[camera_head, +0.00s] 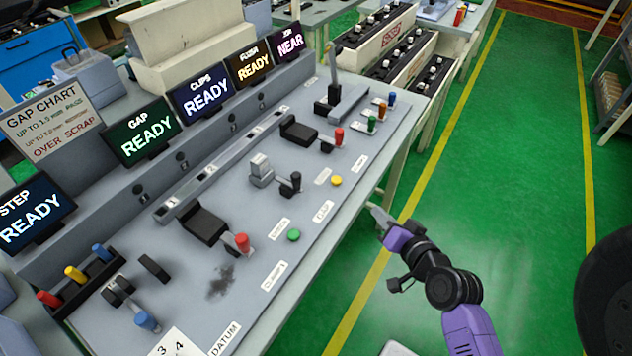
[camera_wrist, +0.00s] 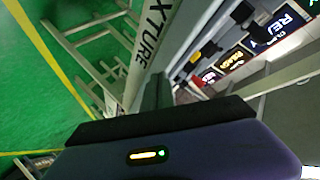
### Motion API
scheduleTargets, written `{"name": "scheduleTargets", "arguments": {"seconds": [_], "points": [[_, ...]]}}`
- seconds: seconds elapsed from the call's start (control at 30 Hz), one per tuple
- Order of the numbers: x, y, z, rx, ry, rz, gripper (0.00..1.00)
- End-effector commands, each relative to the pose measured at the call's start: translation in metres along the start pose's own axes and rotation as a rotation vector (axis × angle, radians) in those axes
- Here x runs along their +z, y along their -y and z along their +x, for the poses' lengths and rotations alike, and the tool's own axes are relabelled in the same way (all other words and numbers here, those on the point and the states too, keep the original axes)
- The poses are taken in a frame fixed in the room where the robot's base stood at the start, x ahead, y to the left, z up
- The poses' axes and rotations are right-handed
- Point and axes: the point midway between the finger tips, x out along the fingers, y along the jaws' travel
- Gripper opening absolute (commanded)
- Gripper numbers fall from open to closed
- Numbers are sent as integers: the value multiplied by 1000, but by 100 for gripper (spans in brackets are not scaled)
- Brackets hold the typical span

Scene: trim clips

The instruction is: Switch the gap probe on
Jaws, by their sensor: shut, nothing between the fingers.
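The gap screen (camera_head: 139,132) on the rear panel is lit green and reads "GAP READY". I cannot tell for sure which device on the bench is the gap probe. A grey block with a black knob (camera_head: 290,183) stands mid-bench. A green button (camera_head: 293,235) and a yellow button (camera_head: 336,181) sit near the front edge. My gripper (camera_head: 376,214) is shut and empty, past the bench's front edge over the green floor, apart from all devices. In the wrist view its fingers (camera_wrist: 155,92) point toward the bench side.
Red-handled clamps (camera_head: 241,243) (camera_head: 338,138) and a blue-handled one (camera_head: 146,320) stand on the bench (camera_head: 255,318). Coloured pegs stand in racks at left (camera_head: 75,274) and far right (camera_head: 376,113). Signs and other lit screens line the back.

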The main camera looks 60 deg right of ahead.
Motion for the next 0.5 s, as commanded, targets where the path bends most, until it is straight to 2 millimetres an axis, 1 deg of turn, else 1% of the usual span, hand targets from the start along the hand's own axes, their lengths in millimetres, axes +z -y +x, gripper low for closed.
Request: {"name": "scheduleTargets", "arguments": {"seconds": [0.03, 0.17, 0.27, 0.33, 0.47, 0.5], "points": [[-4, -6, 8, 2, 7, 40, 0], [-14, -18, 27, -15, 43, 169, 0], [-26, -25, 41, -47, 74, 276, 0], [-39, -28, 49, -80, 91, 348, 0], [-63, -26, 58, -186, 150, 483, 0], [-62, -20, 57, -225, 188, 516, 0]]}}
